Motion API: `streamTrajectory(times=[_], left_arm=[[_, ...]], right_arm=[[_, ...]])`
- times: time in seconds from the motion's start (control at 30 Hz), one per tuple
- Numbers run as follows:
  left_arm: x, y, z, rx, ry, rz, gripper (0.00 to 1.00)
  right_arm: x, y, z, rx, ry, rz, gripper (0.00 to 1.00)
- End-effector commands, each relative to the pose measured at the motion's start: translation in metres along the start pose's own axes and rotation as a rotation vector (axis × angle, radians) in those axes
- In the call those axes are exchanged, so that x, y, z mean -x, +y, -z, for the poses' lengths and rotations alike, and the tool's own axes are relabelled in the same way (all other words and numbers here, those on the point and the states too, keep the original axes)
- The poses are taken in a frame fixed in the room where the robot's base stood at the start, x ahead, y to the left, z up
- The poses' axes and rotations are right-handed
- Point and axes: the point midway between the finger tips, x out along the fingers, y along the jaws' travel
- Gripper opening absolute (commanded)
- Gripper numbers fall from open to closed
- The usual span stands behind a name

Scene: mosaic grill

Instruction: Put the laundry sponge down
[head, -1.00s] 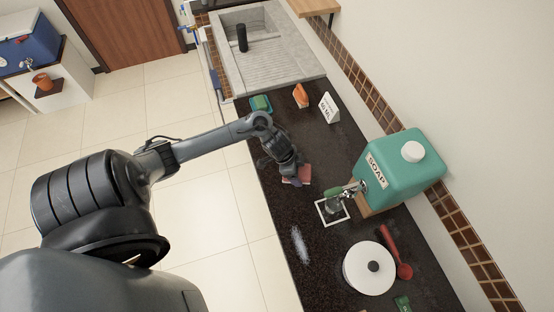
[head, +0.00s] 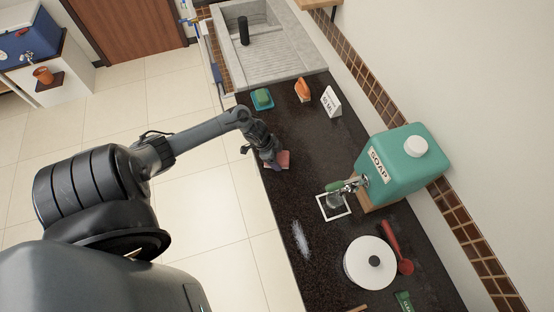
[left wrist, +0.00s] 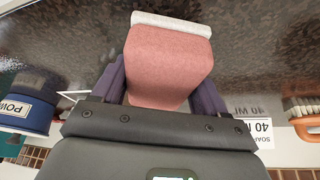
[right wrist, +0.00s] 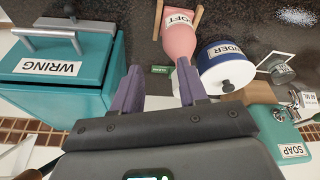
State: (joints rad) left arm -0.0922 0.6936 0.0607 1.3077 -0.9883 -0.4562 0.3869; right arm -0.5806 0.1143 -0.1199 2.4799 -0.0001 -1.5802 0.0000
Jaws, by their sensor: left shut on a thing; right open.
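The laundry sponge (head: 284,158) is a pink block, seen small at my left gripper (head: 270,160) in the head view. In the left wrist view the sponge (left wrist: 168,65) has a white layer at its far end and sits between the two purple fingers of my left gripper (left wrist: 165,85), which is shut on it. It is over the dark counter (head: 310,140), near the floor-side edge. I cannot tell whether it touches the counter. My right gripper (right wrist: 158,88) is open and empty, and is not in the head view.
The green soap dispenser (head: 405,165) stands by the wall, with a white-framed square (head: 347,212) under its tap. A green soap bar in a dish (head: 262,99), an orange brush (head: 303,89) and a white sign (head: 331,101) stand toward the sink (head: 270,65). Counter between is clear.

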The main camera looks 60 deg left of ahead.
Motion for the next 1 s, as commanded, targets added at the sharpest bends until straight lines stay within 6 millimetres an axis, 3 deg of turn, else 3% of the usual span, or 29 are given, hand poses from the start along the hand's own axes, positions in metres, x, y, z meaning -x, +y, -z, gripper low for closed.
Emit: streamTrajectory(times=[0.13, 0.57, 0.6, 0.77, 1.0], left_arm=[[-0.014, 0.0, -0.005, 0.002, 0.0, -0.001, 0.49], [-0.019, 0.0, -0.007, -0.001, 0.0, 0.0, 0.49], [-0.019, 0.0, -0.008, -0.001, 0.0, 0.0, 0.74], [-0.019, 0.0, -0.008, 0.0, -0.001, 0.002, 0.98], [-0.019, -0.002, -0.009, 0.003, -0.002, 0.005, 0.98]], right_arm=[[-0.002, 0.0, 0.0, 0.0, 0.001, 0.0, 0.43], [-0.003, 0.001, -0.001, 0.006, 0.0, -0.004, 0.43], [-0.004, 0.002, -0.001, 0.007, 0.0, -0.005, 0.43], [-0.003, 0.002, -0.001, 0.01, 0.0, -0.008, 0.43], [-0.003, 0.002, -0.001, 0.01, 0.0, -0.007, 0.43]])
